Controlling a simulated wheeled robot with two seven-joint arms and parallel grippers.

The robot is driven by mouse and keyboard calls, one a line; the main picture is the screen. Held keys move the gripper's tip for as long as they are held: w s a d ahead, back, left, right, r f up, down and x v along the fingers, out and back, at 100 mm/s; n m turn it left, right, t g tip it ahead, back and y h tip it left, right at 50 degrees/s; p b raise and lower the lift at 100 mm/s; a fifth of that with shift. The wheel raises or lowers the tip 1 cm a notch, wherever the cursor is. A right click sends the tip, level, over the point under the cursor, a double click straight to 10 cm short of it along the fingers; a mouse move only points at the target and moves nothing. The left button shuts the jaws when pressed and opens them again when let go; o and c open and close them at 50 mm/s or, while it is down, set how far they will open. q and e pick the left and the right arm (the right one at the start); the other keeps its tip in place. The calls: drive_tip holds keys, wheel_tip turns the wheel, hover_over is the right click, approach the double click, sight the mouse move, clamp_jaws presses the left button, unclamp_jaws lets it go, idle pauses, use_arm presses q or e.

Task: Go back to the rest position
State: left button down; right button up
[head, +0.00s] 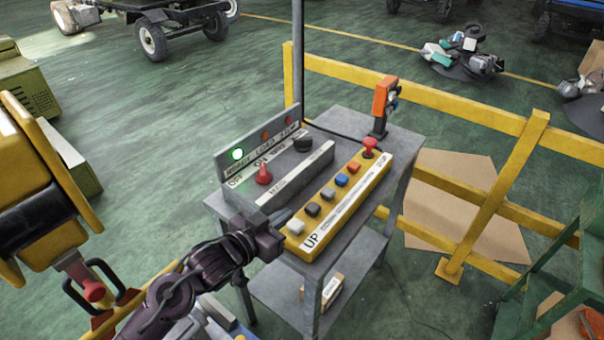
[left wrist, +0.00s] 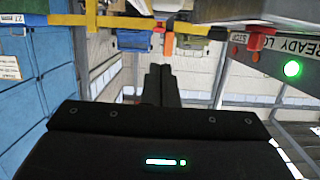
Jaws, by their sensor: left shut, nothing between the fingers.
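My left gripper (head: 284,222) is at the near left corner of the control table, close to the "UP" end of the yellow button box (head: 318,243). Its fingers look closed together, with nothing between them. In the left wrist view the two dark fingers (left wrist: 160,84) lie side by side. I cannot tell whether the fingertips touch the box. The grey control panel (head: 300,172) with a red knob and a lit green lamp (head: 238,154) stands behind the gripper. My right gripper does not show.
The grey table (head: 345,262) carries the panels and an orange device (head: 382,100) on a post. A yellow railing (head: 430,105) runs behind and right of it. Green steps (head: 560,260) stand at the right. A yellow machine (head: 40,200) is at the left.

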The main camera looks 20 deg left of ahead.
use_arm(q)
drive_tip(key=s+a+f+n+g+y, duration=0.1)
drive_tip(key=s+f+g+y, duration=0.3)
drive_tip(key=s, duration=0.6)
drive_tip(key=s+a+f+n+g+y, duration=0.1)
drive_tip(key=s+f+g+y, duration=0.15)
drive_tip(key=s+g, duration=0.6)
drive_tip(key=s+f+b, duration=0.1)
drive_tip(key=s+f, duration=0.2)
drive_tip(key=f, duration=2.9)
drive_tip(key=s+a+f, duration=0.2)
drive_tip(key=s+f, duration=0.7)
drive_tip(key=s, duration=0.1)
drive_tip(key=s+a+f, duration=0.2)
drive_tip(key=s+f, duration=0.7)
drive_tip(key=f, duration=0.1)
drive_tip(key=shift+s+g+h+b, duration=0.35)
drive_tip(key=shift+s+b, duration=0.05)
drive_tip(key=shift+b, duration=0.05)
drive_tip(key=shift+s, duration=0.15)
